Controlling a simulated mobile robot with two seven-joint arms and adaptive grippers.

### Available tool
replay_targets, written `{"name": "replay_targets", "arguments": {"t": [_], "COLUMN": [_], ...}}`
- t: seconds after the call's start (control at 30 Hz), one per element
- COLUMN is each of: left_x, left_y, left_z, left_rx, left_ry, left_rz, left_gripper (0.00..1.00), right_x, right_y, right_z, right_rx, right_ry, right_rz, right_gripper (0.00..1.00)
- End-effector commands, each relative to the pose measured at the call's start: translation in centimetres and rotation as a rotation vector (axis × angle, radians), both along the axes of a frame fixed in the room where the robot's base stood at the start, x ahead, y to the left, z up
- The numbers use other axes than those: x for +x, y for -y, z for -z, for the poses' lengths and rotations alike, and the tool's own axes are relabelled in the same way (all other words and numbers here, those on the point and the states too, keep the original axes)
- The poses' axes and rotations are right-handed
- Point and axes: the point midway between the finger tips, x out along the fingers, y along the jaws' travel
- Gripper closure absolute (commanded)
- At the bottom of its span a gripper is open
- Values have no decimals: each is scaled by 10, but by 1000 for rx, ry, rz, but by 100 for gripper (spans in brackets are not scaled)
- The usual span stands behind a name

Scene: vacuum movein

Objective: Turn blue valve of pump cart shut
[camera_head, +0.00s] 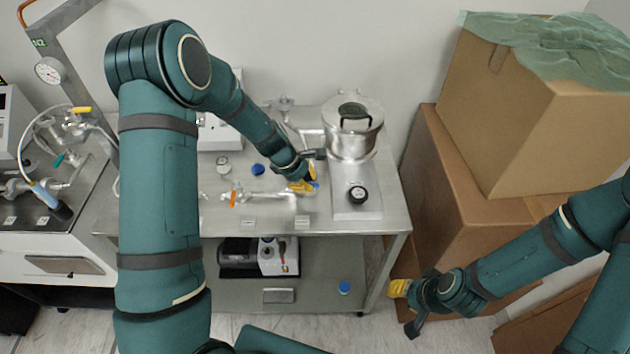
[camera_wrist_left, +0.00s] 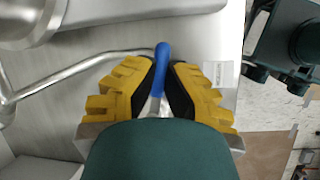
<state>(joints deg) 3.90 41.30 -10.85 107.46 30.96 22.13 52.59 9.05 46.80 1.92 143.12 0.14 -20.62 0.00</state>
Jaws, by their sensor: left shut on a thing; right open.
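The pump cart (camera_head: 345,224) is a steel two-shelf cart with pipework on its top. The blue valve handle (camera_wrist_left: 163,62) shows in the left wrist view between the yellow fingers of my left gripper (camera_wrist_left: 160,85), which is shut on it. In the head view, my left gripper (camera_head: 303,186) is at the pipe end, left of the steel pot's base, and mostly covers the blue handle (camera_head: 315,187). An orange-handled valve (camera_head: 234,195) sits further left on the same pipe. My right gripper (camera_head: 405,300) is open and empty, right of the cart's lower shelf.
A lidded steel pot (camera_head: 352,128) stands right behind my left gripper. A black knob (camera_head: 358,194) and a blue cap (camera_head: 258,169) are on the cart top. Stacked cardboard boxes (camera_head: 465,180) stand close on the right. A second bench (camera_head: 50,235) with a gauge is on the left.

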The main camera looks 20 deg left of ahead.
Motion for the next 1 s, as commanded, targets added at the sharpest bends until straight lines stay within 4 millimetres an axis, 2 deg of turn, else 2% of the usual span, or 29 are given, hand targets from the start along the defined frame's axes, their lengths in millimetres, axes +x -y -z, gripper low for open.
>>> {"name": "replay_targets", "arguments": {"t": [0.3, 1.0], "left_x": [-19, -47], "left_y": [-9, -26], "left_z": [4, 4], "left_rx": [-2, -4], "left_ry": [-8, -11], "left_rz": [283, 947], "left_gripper": [100, 100], "right_x": [0, 0], "right_y": [0, -1], "right_z": [6, 15], "right_rx": [-1, -2], "right_ry": [-1, 1], "right_rz": [1, 1], "right_gripper": [61, 61]}}
